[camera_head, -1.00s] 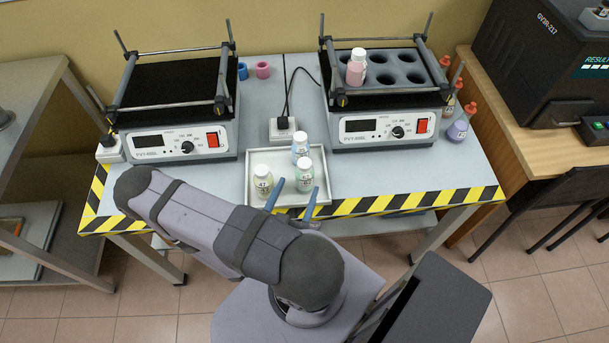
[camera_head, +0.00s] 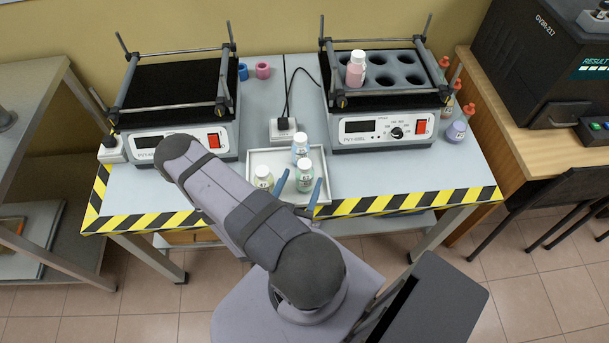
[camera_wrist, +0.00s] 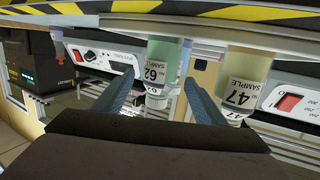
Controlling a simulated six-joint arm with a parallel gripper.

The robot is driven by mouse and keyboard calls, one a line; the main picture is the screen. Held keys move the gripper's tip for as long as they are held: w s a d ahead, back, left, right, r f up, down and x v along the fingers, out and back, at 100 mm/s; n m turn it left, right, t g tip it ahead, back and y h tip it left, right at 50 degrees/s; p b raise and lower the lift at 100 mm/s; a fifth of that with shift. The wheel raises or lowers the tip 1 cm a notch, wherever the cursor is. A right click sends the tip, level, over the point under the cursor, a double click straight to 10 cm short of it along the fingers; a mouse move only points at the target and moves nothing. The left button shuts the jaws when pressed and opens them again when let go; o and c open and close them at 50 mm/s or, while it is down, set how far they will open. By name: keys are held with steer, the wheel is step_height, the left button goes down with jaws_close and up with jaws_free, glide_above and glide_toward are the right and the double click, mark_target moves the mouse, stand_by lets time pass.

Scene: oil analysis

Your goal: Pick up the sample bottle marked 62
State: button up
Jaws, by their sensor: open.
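The sample bottle marked 62 (camera_head: 304,179) has a white cap and pale green contents. It stands upright in the front right of a light tray (camera_head: 258,155). In the upside-down wrist view bottle 62 (camera_wrist: 158,62) appears between my fingers, with its label facing me. My gripper (camera_head: 299,190) is open at the tray's front edge; the wrist view shows both blue fingers of my gripper (camera_wrist: 159,78), empty. I cannot tell how far the fingertips reach along the bottle. Bottle 47 (camera_wrist: 243,80), pale yellow-green, stands beside it, outside the fingers; the head view shows bottle 47 (camera_head: 263,178) on the left.
A blue-tinted bottle (camera_head: 300,149) stands behind bottle 62 in the tray. Two shaker devices (camera_head: 180,143) (camera_head: 385,130) flank the tray's back. A pink bottle (camera_head: 356,70) stands in the right rack. Several bottles with orange tops (camera_head: 457,130) stand at the right.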

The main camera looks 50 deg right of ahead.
mark_target(302, 180)
steer(key=shift+w+d+p, duration=0.2)
steer(key=shift+d+p, duration=0.15)
steer(key=shift+d, duration=0.35)
steer(key=shift+x, duration=1.1)
steer(key=shift+w, duration=0.1)
steer(key=shift+c, duration=0.4)
steer(key=c, duration=1.2)
steer(key=shift+r+p, duration=0.2)
steer(key=shift+p, duration=0.15)
step_height(302, 180, up, 10)
steer(key=p, duration=0.8)
steer(key=shift+f+p, duration=0.15)
steer(key=shift+p, duration=0.15)
